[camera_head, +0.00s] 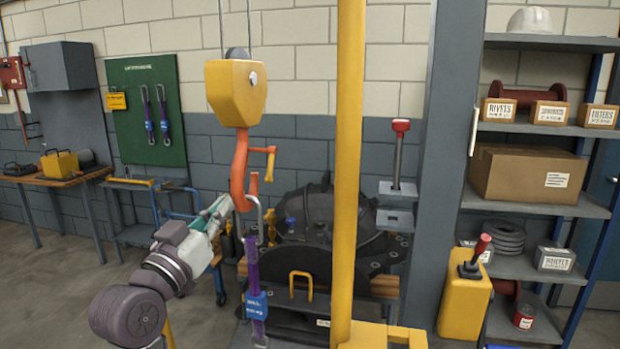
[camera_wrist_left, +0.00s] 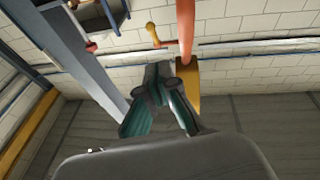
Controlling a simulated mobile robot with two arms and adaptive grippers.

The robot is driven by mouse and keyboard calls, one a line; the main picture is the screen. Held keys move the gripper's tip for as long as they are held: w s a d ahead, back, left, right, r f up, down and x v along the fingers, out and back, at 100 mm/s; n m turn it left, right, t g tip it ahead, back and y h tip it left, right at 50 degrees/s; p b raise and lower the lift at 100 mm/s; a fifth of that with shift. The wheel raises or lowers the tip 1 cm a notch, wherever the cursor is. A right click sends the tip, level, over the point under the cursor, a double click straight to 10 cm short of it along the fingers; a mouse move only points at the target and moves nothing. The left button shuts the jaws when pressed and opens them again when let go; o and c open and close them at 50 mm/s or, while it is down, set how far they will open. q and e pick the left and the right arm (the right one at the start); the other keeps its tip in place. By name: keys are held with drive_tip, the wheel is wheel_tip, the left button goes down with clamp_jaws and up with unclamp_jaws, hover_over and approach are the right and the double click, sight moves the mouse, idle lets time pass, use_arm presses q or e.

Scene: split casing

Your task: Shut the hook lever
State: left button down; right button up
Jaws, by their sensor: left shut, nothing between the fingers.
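The orange hook (camera_head: 238,170) hangs below a yellow hoist block (camera_head: 235,92). The hook lever (camera_head: 268,165), with a yellow handle, juts out to the right of the hook's shank; an orange piece (camera_head: 254,186) sits below it near the hook's mouth. A grey link (camera_head: 260,215) with a purple strap (camera_head: 251,265) hangs at the hook's lower end. My left gripper (camera_head: 228,204) is shut and empty, just left of the hook's lower bend; contact is unclear. In the left wrist view, my fingers (camera_wrist_left: 160,72) point toward an orange bar (camera_wrist_left: 186,35) and yellow-handled lever (camera_wrist_left: 152,32). My right gripper is not in view.
A yellow post (camera_head: 348,170) stands close to the right of the hook. Behind is a dark round casing (camera_head: 325,225) on a stand. Shelves (camera_head: 540,205) with boxes are at the right. A workbench (camera_head: 60,180) is at the far left.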

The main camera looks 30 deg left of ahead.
use_arm(q)
drive_tip(key=s+d+r, duration=0.1)
drive_tip(key=p, duration=0.5)
approach(269, 165)
wheel_tip(269, 165, up, 4)
drive_tip(key=w, duration=0.3)
drive_tip(key=shift+w+a+f, duration=0.25)
drive_tip(key=shift+w+f, duration=0.55)
drive_tip(key=shift+w, duration=0.2)
drive_tip(key=shift+w+f, duration=0.4)
drive_tip(key=shift+w, duration=0.15)
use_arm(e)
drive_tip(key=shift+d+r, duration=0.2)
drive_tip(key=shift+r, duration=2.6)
